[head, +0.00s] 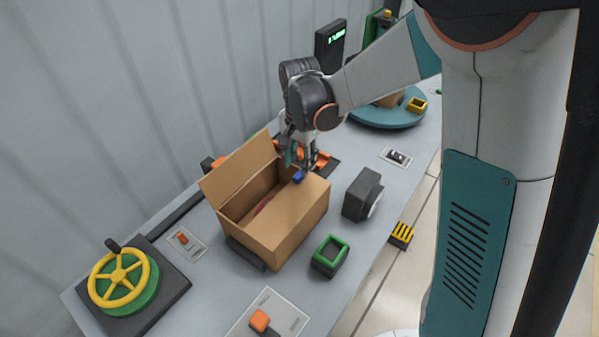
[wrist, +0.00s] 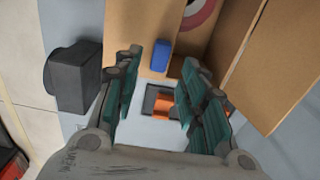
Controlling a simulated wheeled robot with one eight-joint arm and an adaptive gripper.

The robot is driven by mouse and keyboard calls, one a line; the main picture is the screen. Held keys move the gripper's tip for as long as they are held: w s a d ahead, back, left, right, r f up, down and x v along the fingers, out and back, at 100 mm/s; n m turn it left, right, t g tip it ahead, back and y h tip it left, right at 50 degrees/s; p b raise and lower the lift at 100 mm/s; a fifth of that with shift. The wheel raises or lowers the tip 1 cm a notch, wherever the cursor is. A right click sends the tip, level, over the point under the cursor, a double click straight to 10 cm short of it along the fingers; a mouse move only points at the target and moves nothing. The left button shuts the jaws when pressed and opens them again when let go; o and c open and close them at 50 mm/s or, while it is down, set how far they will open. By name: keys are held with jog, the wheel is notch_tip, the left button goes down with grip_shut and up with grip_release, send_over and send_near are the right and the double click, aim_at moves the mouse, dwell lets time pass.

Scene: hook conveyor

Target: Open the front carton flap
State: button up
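The brown carton (head: 302,226) stands on the bench. Its back flap (head: 238,172) is raised; in the wrist view this flap (wrist: 275,70) rises at the right. The front flap (head: 285,210) lies flat over the near half of the top, and it also shows in the wrist view (wrist: 132,25). A blue tab (head: 298,176) sits at the flap's end, and it shows between the fingers in the wrist view (wrist: 161,49). My gripper (head: 301,163) is above that end of the carton. In the wrist view my gripper (wrist: 161,60) has its fingers apart, one each side of the tab, with no visible grip.
A dark block-shaped device (head: 361,194) stands right of the carton. A green-rimmed bin (head: 330,256) is in front. A yellow handwheel (head: 119,279) is at the left and a teal turntable (head: 388,115) is behind. An orange part (wrist: 163,104) lies beyond the carton's end.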

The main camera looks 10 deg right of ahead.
aim_at(300, 174)
jog(key=shift+f+b, duration=0.3)
jog(key=shift+f, duration=2.05)
grip_shut()
